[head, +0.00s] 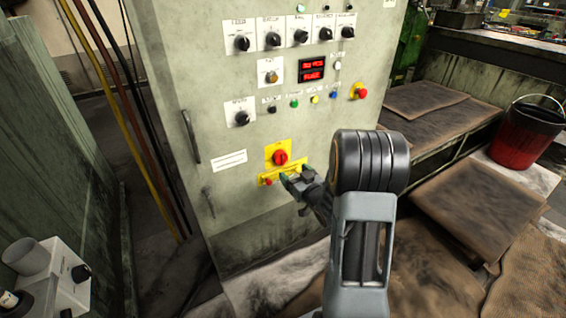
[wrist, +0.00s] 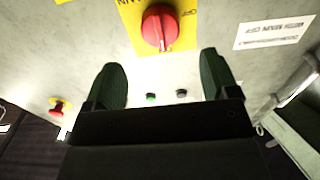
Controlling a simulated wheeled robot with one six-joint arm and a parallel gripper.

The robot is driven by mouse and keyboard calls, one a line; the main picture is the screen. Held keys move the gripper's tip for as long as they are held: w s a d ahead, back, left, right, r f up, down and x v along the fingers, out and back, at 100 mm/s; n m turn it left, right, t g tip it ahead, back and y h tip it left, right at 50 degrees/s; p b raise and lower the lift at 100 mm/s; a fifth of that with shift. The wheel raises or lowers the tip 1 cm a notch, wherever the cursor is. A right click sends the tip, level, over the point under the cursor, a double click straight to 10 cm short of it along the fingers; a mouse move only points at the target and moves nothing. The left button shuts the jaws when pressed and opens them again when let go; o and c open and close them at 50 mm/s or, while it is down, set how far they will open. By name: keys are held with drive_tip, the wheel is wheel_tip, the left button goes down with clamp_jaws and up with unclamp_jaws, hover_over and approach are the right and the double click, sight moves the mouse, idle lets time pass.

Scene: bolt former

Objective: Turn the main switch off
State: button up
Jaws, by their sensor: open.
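The main switch is a red rotary knob (head: 281,158) on a yellow plate (head: 270,150) low on the front of the grey-green cabinet. The wrist view shows the knob (wrist: 160,27) at the top, with its raised grip bar roughly upright in the picture. My gripper (head: 291,181) is open and empty, just below the knob in the head view. In the wrist view, the fingers of my gripper (wrist: 161,80) are spread apart, with the knob beyond them and apparently not between them.
The cabinet (head: 225,70) carries several black selector knobs, a red display (head: 312,69) and a red emergency button (head: 360,91). A white label (wrist: 273,31) sits beside the switch. A red bucket (head: 525,135) and brown boards stand at right. A green wall (head: 45,140) is at left.

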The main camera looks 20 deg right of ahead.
sight(283, 161)
drive_tip(key=w, duration=0.5)
drive_tip(key=w+a+b, duration=0.1)
drive_tip(key=w, duration=0.2)
drive_tip(key=c, duration=0.9)
